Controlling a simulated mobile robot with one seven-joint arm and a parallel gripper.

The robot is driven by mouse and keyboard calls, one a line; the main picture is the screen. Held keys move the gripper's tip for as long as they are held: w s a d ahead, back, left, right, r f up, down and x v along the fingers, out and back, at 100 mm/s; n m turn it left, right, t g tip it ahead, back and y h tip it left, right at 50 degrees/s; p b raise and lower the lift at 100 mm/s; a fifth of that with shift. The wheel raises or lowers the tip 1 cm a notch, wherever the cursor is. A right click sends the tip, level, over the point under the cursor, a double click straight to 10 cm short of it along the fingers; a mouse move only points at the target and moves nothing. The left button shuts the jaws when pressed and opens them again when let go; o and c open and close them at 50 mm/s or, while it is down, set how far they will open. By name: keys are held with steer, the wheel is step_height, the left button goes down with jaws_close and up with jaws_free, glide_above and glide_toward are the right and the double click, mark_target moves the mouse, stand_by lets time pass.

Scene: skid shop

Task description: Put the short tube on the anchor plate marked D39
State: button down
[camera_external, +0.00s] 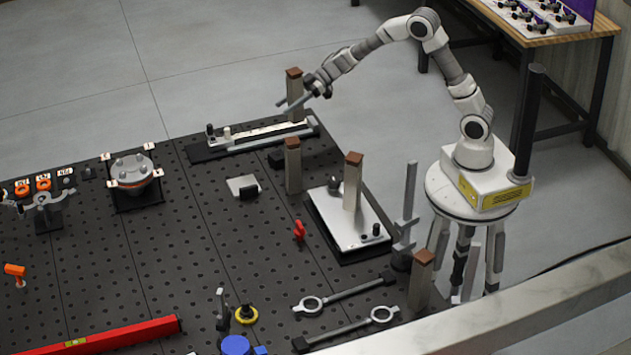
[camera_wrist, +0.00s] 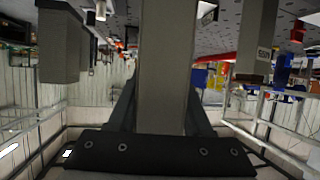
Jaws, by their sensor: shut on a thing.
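My gripper (camera_external: 306,97) is at the far end of the black workbench. Its jaws are shut on a grey square tube with a brown top (camera_external: 294,80). The held tube is upright over the right end of the far anchor plate (camera_external: 255,138); whether it touches the plate is unclear. In the wrist view, the held tube (camera_wrist: 167,65) fills the middle between the fingers. A second anchor plate (camera_external: 328,222) bears an upright brown-topped tube (camera_external: 352,190). No D39 mark is readable on either plate.
Other brown-topped tubes stand mid-bench (camera_external: 293,170) and at the near right edge (camera_external: 420,285). A tall grey post (camera_external: 409,205), a red clamp (camera_external: 299,231), wrenches (camera_external: 345,293) and a red level (camera_external: 110,336) are also on the bench.

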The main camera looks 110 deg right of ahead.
steer(key=w+a+n+y+p, duration=0.25)
steer(key=w+a+p, duration=0.2)
steer(key=w, duration=0.85)
steer(key=shift+w+a+f+b, duration=0.25)
steer(key=shift+w+a+f, duration=1.2)
steer(key=shift+f, duration=0.35)
steer(key=shift+w+a+f+b, duration=0.3)
steer(key=shift+w+a+f, duration=1.1)
steer(key=shift+f, duration=0.35)
steer(key=shift+w+a+f+b, duration=0.25)
steer(key=shift+w+a+f, duration=1.2)
steer(key=shift+f, duration=0.35)
steer(key=shift+f, duration=0.2)
steer(key=shift+c, duration=1.6)
jaws_free()
steer(key=shift+r, duration=0.1)
steer(key=shift+s+d+r, duration=0.1)
steer(key=shift+s, duration=0.05)
steer(key=v, duration=1.1)
steer(key=shift+s+d+r+g, duration=0.2)
steer(key=shift+d+r+g, duration=0.05)
steer(key=shift+d+g, duration=0.05)
